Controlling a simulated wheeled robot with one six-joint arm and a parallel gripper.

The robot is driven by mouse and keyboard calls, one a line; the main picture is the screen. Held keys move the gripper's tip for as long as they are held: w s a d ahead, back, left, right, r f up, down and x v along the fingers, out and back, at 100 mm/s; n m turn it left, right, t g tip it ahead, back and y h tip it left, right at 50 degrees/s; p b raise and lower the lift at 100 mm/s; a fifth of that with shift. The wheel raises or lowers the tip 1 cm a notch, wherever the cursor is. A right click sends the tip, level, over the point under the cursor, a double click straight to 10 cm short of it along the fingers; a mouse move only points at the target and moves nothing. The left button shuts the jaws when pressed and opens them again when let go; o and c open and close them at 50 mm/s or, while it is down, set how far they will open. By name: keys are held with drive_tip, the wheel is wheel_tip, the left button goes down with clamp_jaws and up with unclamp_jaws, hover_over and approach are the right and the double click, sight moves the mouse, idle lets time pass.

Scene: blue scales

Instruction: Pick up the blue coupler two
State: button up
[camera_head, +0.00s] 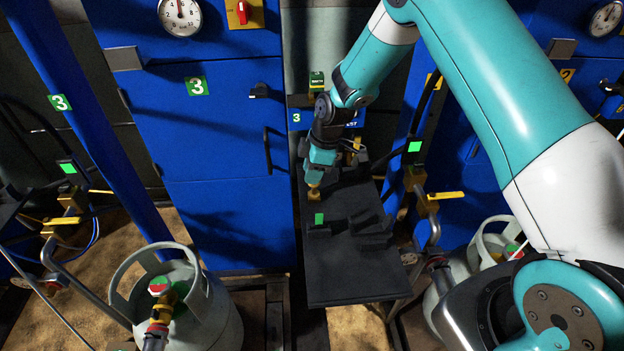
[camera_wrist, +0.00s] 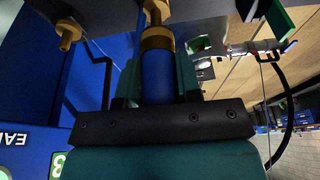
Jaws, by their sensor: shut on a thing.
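The blue coupler (camera_wrist: 158,82) is a blue cylinder with a brass collar, seen in the wrist view between the two green fingers of my gripper (camera_wrist: 160,68). My gripper is shut on it. Beyond the collar, a brass fitting (camera_wrist: 157,12) lines up with the coupler; I cannot tell whether they are joined. In the head view my gripper (camera_head: 318,170) points down over the back of the black stand, with a brass piece (camera_head: 314,191) just below it. The coupler's blue body is mostly hidden there. I cannot read a number on it.
The black stand (camera_head: 345,280) has dark brackets and a green marker (camera_head: 319,219). A second brass fitting (camera_wrist: 68,32) is left in the wrist view. A blue cabinet (camera_head: 225,170) stands left, a grey gas cylinder (camera_head: 205,310) at front left. Pipework with yellow-handled valves (camera_head: 445,195) is close right.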

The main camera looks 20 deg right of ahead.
wheel_tip(320, 180, up, 17)
drive_tip(key=shift+f+b, duration=0.2)
drive_tip(key=shift+b, duration=0.25)
wheel_tip(320, 180, up, 5)
drive_tip(key=p, duration=0.4)
idle(0.3)
